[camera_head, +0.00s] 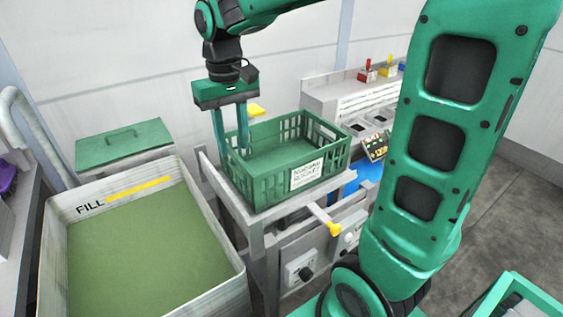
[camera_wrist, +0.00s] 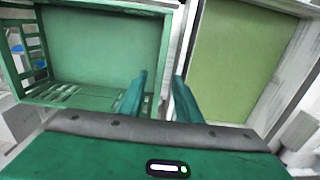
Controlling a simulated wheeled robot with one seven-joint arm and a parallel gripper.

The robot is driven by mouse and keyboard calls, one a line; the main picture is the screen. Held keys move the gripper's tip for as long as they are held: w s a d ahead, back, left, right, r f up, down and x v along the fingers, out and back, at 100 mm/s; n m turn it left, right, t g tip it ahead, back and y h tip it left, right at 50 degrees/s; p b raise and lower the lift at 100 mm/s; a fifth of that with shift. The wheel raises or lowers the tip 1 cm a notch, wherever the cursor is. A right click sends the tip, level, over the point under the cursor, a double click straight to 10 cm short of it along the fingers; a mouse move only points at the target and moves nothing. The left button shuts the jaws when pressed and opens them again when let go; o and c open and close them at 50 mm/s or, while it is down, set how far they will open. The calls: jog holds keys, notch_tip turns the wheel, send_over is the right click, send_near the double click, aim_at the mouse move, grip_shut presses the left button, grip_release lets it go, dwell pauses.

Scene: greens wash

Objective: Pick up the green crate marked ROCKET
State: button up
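The green crate (camera_head: 268,190) stands upright on a grey stand, with slotted sides and a white label reading ROCKET on its front. It looks empty. In the wrist view the crate (camera_wrist: 105,45) fills the upper left. My gripper (camera_head: 231,150) points down at the crate's left wall, near its back corner. In the wrist view my gripper (camera_wrist: 160,76) has its fingers apart, one over the crate's inside and one on the outer side, with the wall's rim between them. Whether the fingers touch the wall cannot be told.
A large white bin marked FILL (camera_head: 215,275) holds green water left of the stand; it shows in the wrist view too (camera_wrist: 235,60). A green lidded box (camera_head: 125,145) stands behind it. A yellow-ended handle (camera_head: 331,227) juts from the stand. A counter (camera_head: 335,92) stands behind right.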

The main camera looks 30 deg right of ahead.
aim_at(234, 153)
notch_tip(234, 153, down, 4)
jog(key=shift+f, duration=0.25)
grip_shut()
dwell(1.4)
